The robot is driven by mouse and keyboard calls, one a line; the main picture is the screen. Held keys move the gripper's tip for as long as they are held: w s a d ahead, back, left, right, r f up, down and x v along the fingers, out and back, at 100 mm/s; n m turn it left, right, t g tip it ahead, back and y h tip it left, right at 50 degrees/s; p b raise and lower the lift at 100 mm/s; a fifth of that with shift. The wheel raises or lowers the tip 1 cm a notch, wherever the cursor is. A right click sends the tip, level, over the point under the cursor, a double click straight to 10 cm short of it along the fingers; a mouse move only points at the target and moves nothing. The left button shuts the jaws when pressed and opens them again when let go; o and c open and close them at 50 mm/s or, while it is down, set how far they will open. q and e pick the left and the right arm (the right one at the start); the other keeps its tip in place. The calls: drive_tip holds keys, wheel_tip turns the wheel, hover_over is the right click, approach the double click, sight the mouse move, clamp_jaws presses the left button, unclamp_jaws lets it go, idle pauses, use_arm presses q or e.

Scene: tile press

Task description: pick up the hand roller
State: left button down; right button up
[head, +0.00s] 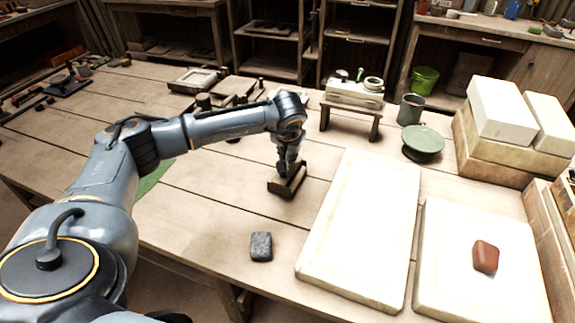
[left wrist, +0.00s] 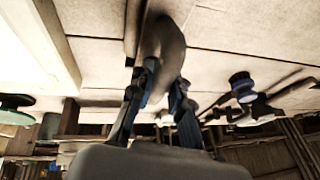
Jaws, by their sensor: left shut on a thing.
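My left gripper (head: 288,168) reaches down over the middle of the table, left of the large pale slab. Its fingers, also seen in the left wrist view (left wrist: 163,80), are closed around a dark grey, rounded grip, which I take for the handle of the hand roller (left wrist: 163,42). A small dark brown rest (head: 285,187) is right under the fingers in the head view. The roller's head is hidden or blurred, and I cannot tell whether the roller still touches the rest. My right gripper is not in view.
Two pale slabs (head: 362,225) lie to the right; a red-brown lump (head: 485,257) is on the nearer right one. A dark grey block (head: 261,246) lies in front. A small bench (head: 352,107), grey cup (head: 410,109) and green round stand (head: 423,141) are behind. Stacked blocks (head: 497,158) stand far right.

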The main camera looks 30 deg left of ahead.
use_arm(q)
drive_tip(key=shift+r, duration=0.15)
drive_tip(key=shift+w+r, duration=0.1)
drive_tip(key=shift+r, duration=0.35)
wheel_tip(320, 180, up, 3)
drive_tip(key=shift+d+f+b, duration=0.1)
drive_tip(key=shift+f+b, duration=0.05)
drive_tip(key=shift+b, duration=0.2)
drive_tip(key=s+d+r, duration=0.2)
drive_tip(key=s+r, duration=0.2)
drive_tip(key=s, duration=0.2)
drive_tip(key=s+d+r+b, duration=0.1)
drive_tip(key=s+d+r, duration=0.2)
drive_tip(key=s+r, duration=0.2)
drive_tip(key=shift+s+d+r, duration=0.15)
drive_tip(key=shift+s+d, duration=0.15)
drive_tip(key=shift+s, duration=0.65)
drive_tip(key=c, duration=2)
unclamp_jaws()
clamp_jaws()
